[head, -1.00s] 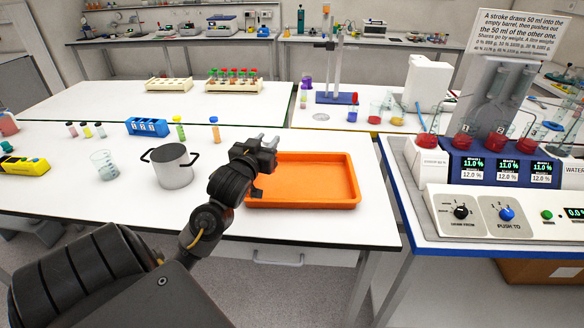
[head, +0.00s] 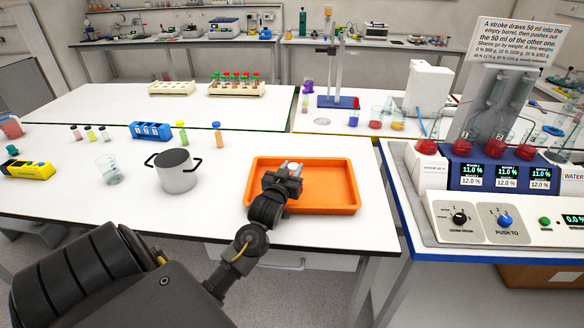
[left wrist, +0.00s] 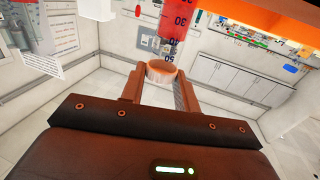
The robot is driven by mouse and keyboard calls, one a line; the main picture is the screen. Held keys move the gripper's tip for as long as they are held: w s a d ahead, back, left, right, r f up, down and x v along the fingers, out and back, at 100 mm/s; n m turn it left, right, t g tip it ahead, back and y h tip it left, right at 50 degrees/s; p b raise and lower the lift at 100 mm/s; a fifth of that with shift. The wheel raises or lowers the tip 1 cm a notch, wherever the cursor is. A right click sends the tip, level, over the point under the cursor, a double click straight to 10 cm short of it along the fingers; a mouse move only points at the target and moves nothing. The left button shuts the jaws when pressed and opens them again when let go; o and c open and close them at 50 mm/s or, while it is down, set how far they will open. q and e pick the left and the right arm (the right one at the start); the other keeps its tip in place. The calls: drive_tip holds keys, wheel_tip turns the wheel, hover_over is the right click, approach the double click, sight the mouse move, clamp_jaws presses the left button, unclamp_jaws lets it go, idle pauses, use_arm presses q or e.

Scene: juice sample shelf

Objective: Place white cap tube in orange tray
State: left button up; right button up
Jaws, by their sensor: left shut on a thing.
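My left gripper (head: 285,174) is over the orange tray (head: 345,193) and is shut on the white cap tube. The tube's white cap (head: 294,166) shows between the fingertips in the head view; the gripper hides the rest there. In the left wrist view, the cap (left wrist: 161,72) sits between the two fingers, and a red body with dark scale marks (left wrist: 178,18) extends from it toward the picture's top. An orange edge of the tray shows at that view's upper right. I cannot tell whether the tube touches the tray. My right gripper is not in view.
A grey pot (head: 176,171) and a glass beaker (head: 109,170) stand left of the tray. A blue rack (head: 150,130) and several small tubes are behind them. A bench with displays and knobs (head: 500,205) stands at the right. White table left of the tray is partly clear.

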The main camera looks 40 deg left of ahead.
use_arm(q)
drive_tip(key=o, duration=1.1)
drive_tip(key=shift+f, duration=0.1)
drive_tip(key=shift+s, duration=0.1)
drive_tip(key=b+v, duration=0.2)
drive_tip(key=v, duration=1)
